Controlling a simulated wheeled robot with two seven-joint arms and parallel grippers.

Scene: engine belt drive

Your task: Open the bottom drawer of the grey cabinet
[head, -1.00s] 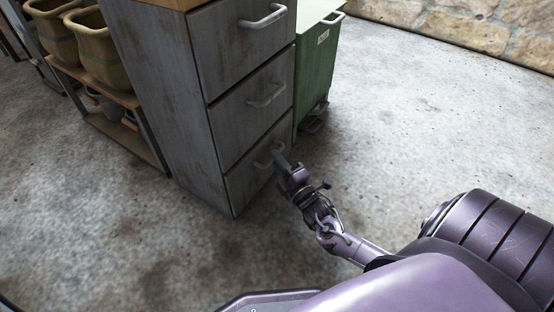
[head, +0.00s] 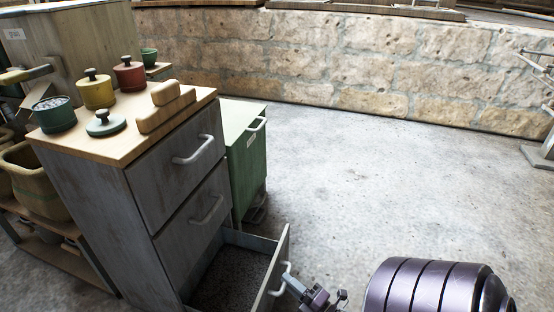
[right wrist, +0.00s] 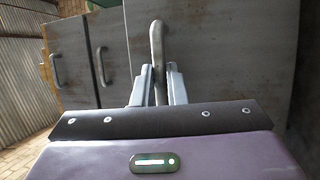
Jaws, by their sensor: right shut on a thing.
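The grey cabinet (head: 130,195) stands at the left in the head view, its top two drawers closed. Its bottom drawer (head: 232,275) is pulled out, and its dark speckled inside shows, with nothing seen in the visible part. My right gripper (head: 292,284) is at the front of that drawer, shut on its handle (head: 283,278). In the right wrist view the fingers (right wrist: 157,85) sit on both sides of the grey handle bar (right wrist: 156,45). My left gripper is not in view.
A green cabinet (head: 248,165) stands just behind the grey one. Lidded pots, such as a yellow one (head: 96,92), stand on the wooden top.

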